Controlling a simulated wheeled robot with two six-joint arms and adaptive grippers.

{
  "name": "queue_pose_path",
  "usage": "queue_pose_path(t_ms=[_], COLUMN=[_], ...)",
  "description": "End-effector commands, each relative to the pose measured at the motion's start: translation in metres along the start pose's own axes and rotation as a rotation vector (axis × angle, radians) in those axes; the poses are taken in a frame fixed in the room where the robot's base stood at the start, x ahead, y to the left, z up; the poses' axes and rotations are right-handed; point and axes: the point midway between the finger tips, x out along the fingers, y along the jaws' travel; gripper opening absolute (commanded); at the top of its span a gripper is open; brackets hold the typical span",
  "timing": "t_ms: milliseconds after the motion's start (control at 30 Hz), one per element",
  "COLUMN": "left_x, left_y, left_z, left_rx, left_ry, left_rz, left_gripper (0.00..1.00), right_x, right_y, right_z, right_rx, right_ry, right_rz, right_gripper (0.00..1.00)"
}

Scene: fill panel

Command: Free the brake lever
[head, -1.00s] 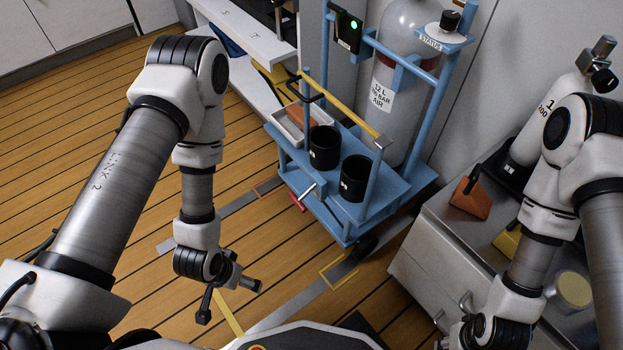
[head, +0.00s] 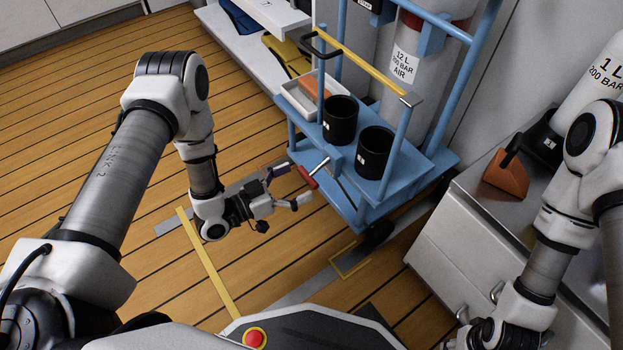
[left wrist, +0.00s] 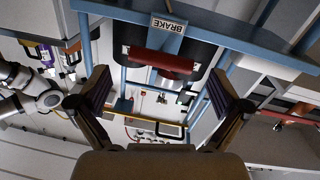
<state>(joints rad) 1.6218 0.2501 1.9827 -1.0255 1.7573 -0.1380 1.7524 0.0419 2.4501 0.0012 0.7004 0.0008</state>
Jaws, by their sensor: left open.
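The brake lever's red handle (head: 307,178) sticks out from the lower front of the blue cart (head: 345,205), by a silver rod. In the left wrist view the red handle (left wrist: 165,63) lies crosswise just beyond and between my fingertips, beside an upside-down BRAKE label (left wrist: 169,23). My left gripper (head: 292,186) is open and empty, its fingers pointing at the handle; the left wrist view also shows the open left gripper (left wrist: 160,85). It does not look to touch the lever. My right arm is at the right; its gripper is not seen.
The cart carries two black cups (head: 340,120), a white tray (head: 310,97), a yellow bar (head: 355,62) and a grey air cylinder (head: 410,65). A grey cabinet (head: 450,245) with an orange wedge (head: 506,175) stands at right.

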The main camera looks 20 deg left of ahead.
Motion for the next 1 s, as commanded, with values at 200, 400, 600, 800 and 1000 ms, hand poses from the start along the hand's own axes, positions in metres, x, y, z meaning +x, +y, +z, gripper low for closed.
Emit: queue_pose_path(t_ms=[200, 400, 600, 800, 1000], left_x=[0.036, 0.041, 0.041, 0.041, 0.040], left_y=[0.000, 0.000, 0.000, 0.001, 0.002], left_z=[0.003, 0.001, 0.001, 0.001, -0.004], left_rx=[0.002, -0.001, -0.001, -0.001, -0.003], left_ry=[-0.001, -0.003, -0.003, -0.004, -0.026], left_rz=[0.001, -0.001, -0.002, -0.001, -0.004], left_gripper=[1.00, 1.00, 0.61, 0.23, 0.23], right_x=[0.020, 0.020, 0.019, 0.019, 0.009], right_y=[0.001, 0.001, 0.001, 0.001, 0.000], right_z=[-0.001, -0.001, -0.001, -0.001, -0.001], right_rx=[0.004, 0.004, 0.004, 0.004, 0.003], right_ry=[0.003, 0.003, 0.003, 0.003, 0.002], right_rz=[0.000, 0.001, 0.000, 0.000, 0.000], right_gripper=[0.40, 0.40, 0.40, 0.40, 0.40])
